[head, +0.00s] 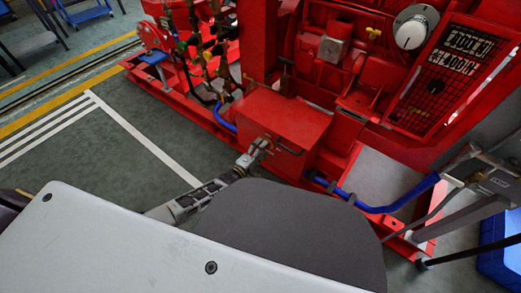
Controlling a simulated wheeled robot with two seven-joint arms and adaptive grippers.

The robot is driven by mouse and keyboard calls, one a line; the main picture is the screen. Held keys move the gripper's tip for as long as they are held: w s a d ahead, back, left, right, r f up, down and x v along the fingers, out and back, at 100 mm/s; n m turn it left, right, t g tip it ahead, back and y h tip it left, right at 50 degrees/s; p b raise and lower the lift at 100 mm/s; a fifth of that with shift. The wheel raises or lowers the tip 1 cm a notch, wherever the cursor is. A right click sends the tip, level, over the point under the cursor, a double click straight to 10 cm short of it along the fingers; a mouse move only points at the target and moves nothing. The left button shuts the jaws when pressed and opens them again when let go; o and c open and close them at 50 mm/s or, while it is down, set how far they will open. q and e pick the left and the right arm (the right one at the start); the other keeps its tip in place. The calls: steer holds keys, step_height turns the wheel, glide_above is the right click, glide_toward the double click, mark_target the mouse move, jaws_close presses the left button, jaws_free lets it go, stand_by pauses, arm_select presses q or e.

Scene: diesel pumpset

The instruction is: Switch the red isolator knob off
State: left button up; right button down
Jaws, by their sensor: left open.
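A red box (282,117) stands on the base of the red pumpset, near the middle of the head view. My left gripper (265,143) is open at the front left side of this box. It looks close to the box face, but I cannot tell whether it touches. I cannot make out the red isolator knob for certain; red on red and the gripper may hide it. A dark handle (289,149) shows on the box front, just right of the gripper. My right gripper is not in view.
A blue hose (400,203) runs along the lower right of the pumpset. A blue crate (500,250) sits at the right edge.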

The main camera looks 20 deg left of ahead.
arm_select(q)
steer(key=v, duration=1.2)
stand_by(0.5)
stand_by(0.6)
